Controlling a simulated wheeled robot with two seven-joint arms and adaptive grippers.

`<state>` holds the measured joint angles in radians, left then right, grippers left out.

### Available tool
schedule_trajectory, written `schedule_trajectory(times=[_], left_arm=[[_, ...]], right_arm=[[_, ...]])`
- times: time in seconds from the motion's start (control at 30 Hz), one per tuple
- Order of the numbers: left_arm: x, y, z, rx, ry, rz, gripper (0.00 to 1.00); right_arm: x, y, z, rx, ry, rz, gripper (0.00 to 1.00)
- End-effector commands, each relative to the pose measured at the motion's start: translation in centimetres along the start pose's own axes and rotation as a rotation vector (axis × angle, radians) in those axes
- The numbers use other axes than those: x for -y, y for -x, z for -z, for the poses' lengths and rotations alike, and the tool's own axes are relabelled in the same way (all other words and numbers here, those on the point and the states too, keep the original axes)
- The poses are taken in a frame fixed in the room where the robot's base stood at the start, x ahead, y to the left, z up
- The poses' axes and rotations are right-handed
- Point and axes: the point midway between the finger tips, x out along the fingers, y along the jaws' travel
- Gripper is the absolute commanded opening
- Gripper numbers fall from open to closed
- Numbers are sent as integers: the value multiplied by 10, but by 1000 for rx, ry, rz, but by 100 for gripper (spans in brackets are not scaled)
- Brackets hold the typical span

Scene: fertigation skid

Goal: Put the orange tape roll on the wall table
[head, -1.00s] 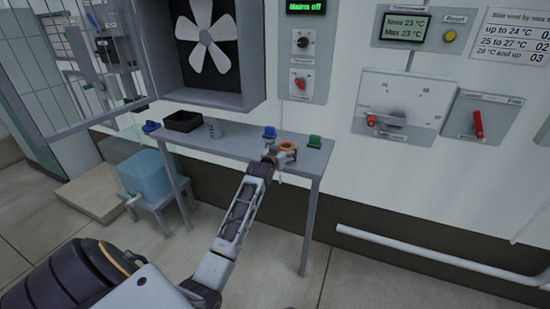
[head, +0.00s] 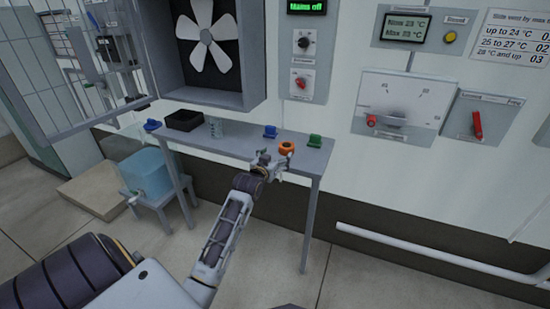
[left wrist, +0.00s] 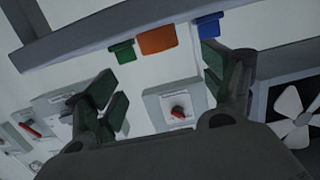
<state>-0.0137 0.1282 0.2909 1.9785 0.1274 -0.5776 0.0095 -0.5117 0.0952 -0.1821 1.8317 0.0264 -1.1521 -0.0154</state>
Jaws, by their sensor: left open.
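The orange tape roll (head: 287,147) rests on the wall table (head: 232,145), near its right end and front edge. In the left wrist view the roll shows as an orange block (left wrist: 157,40) at the table's edge (left wrist: 100,22), beyond my fingers. My left gripper (head: 271,161) is at the table's front edge, just in front of and a little left of the roll. In the wrist view its fingers (left wrist: 162,85) are spread with nothing between them, apart from the roll. My right gripper is not in view.
A blue item (head: 270,131) and a green item (head: 315,140) stand on the table near the roll. A clear cup (head: 215,128), a black tray (head: 184,121) and another blue item (head: 152,126) are to the left. A blue water container (head: 146,173) sits on a low stool.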

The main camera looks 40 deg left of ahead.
Motion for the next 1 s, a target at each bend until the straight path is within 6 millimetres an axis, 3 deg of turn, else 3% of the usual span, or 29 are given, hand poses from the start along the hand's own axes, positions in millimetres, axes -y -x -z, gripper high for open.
schedule_trajectory(times=[0.33, 0.77, 0.87, 1.0], left_arm=[[0, 9, 0, 0, 0, 0, 82], [0, 8, -1, 3, 0, -1, 82], [-4, 9, -11, 24, -4, -6, 82], [-19, 12, -46, 101, -19, -29, 82]], right_arm=[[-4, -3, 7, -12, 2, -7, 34], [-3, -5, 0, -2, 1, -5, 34], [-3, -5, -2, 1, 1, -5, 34], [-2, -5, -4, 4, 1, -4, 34]])
